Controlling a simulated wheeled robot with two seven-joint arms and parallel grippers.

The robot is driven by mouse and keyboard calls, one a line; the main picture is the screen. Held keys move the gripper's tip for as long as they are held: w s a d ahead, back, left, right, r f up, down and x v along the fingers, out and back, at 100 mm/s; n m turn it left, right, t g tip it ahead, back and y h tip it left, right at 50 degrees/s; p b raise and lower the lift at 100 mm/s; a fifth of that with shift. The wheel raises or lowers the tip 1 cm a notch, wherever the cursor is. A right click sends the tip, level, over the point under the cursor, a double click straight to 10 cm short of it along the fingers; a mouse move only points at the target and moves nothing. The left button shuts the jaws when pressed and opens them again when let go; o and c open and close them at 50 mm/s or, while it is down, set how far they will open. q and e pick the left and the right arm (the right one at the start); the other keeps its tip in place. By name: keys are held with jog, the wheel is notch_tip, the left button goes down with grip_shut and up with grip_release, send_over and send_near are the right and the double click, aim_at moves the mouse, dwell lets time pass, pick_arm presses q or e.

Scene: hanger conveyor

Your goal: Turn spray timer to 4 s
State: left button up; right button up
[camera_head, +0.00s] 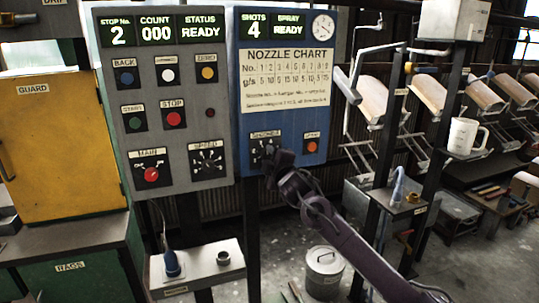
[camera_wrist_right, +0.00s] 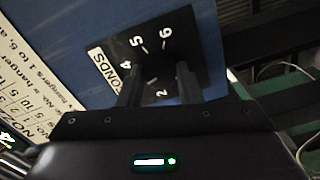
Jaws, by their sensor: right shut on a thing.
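The spray timer dial (camera_head: 257,146), a black plate under a "SECONDS" label, sits low on the blue panel (camera_head: 280,120). In the right wrist view the dial plate (camera_wrist_right: 185,42) shows the numbers 4, 5, 6 and 2. My right gripper (camera_head: 270,160) reaches up to the dial from the lower right. In the right wrist view my right gripper (camera_wrist_right: 159,85) has its two fingers on either side of the dial's centre, shut on the dark knob. The knob and its pointer are mostly hidden, so I cannot tell its setting. My left gripper is not in view.
An orange button (camera_head: 311,146) is just right of the dial. The grey panel (camera_head: 165,95) with switches stands to the left. The nozzle chart (camera_head: 288,77) is above. A post with a white mug (camera_head: 462,136) and hanging racks are at the right.

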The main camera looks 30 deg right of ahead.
jog(key=m+p, duration=0.2)
jog(key=m, duration=0.2)
jog(key=shift+m+p, duration=0.7)
jog(key=shift+m, duration=0.9)
jog(key=shift+f, duration=0.1)
jog(key=o, duration=1)
jog(key=shift+b+v, duration=0.65)
jog(key=shift+v, duration=3.25)
